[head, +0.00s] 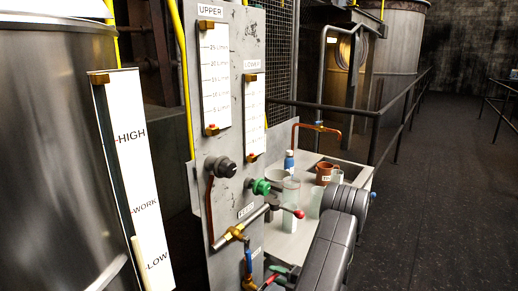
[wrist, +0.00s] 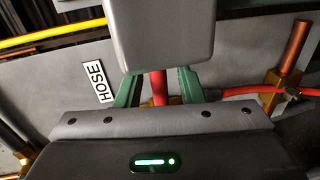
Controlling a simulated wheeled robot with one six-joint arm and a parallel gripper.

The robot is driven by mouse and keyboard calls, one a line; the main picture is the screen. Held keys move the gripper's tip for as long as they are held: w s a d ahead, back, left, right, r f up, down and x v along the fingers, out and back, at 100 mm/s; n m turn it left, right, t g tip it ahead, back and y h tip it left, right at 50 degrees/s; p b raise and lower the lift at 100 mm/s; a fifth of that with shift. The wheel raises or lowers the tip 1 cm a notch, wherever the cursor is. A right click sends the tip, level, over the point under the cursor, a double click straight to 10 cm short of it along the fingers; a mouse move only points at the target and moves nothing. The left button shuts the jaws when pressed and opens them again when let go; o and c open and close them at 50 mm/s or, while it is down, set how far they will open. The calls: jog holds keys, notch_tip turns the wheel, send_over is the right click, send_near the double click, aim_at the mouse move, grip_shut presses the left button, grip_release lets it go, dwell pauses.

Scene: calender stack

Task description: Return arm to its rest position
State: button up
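My grey arm (head: 325,250) reaches down in the lower middle of the head view. My gripper's green fingers (wrist: 158,88) show in the wrist view, apart where visible. A grey block covers their tips. Part of a red hose (wrist: 158,90) shows between the fingers, with a gap on each side. I cannot tell whether the tips touch it. In the head view the fingers are small, low beside the panel, close to a red hose piece (head: 268,283).
The grey panel (head: 222,130) with gauges and valves stands close to my arm. A white HOSE label (wrist: 97,81) and a brass fitting (wrist: 284,90) are near the gripper. Dark floor is clear at right.

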jog(key=b+v, duration=0.1)
jog(key=v, duration=1.3)
jog(key=p+x, duration=0.1)
jog(key=x, duration=1.3)
jog(key=shift+a, duration=0.1)
jog(key=shift+w+a, duration=0.2)
jog(key=shift+r+n, duration=0.4)
jog(key=shift+n, duration=0.1)
jog(key=shift+s, duration=0.1)
